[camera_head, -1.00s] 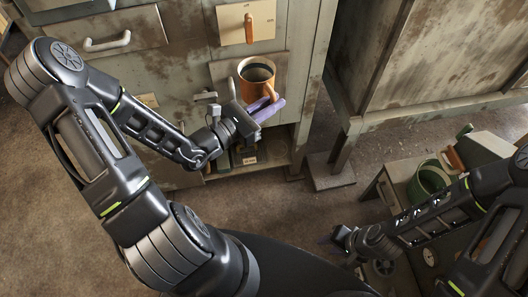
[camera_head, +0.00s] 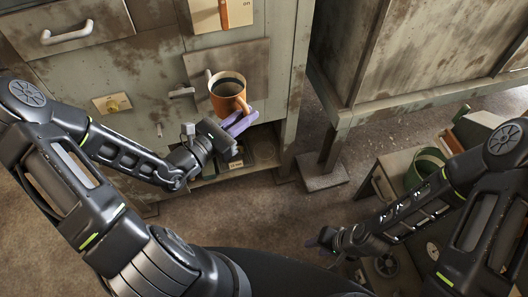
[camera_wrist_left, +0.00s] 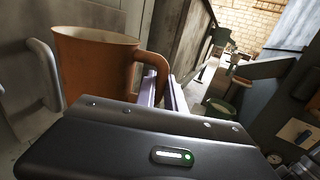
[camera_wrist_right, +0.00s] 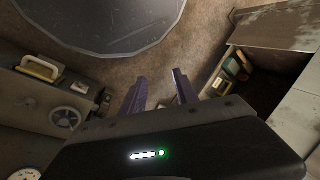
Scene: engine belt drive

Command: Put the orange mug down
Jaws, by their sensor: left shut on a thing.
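An orange mug (camera_head: 223,104) with a dark inside is upright in front of the cabinet in the head view. It also shows large at the upper left of the left wrist view (camera_wrist_left: 92,75). My left gripper (camera_head: 240,122) is at the mug's right side, its purple fingers (camera_wrist_left: 163,90) shut on the handle. No surface is clearly seen under the mug, and its base is partly hidden in the left wrist view. My right gripper (camera_wrist_right: 160,90) is open and empty, low over the floor at the right, away from the mug.
A worn cabinet (camera_head: 150,75) with drawers, handles and an open lower shelf (camera_head: 215,175) stands behind the mug. A second cabinet (camera_head: 420,60) is at the upper right. A low bench with a green container (camera_head: 428,165) stands at the right. Bare floor (camera_head: 270,215) lies between.

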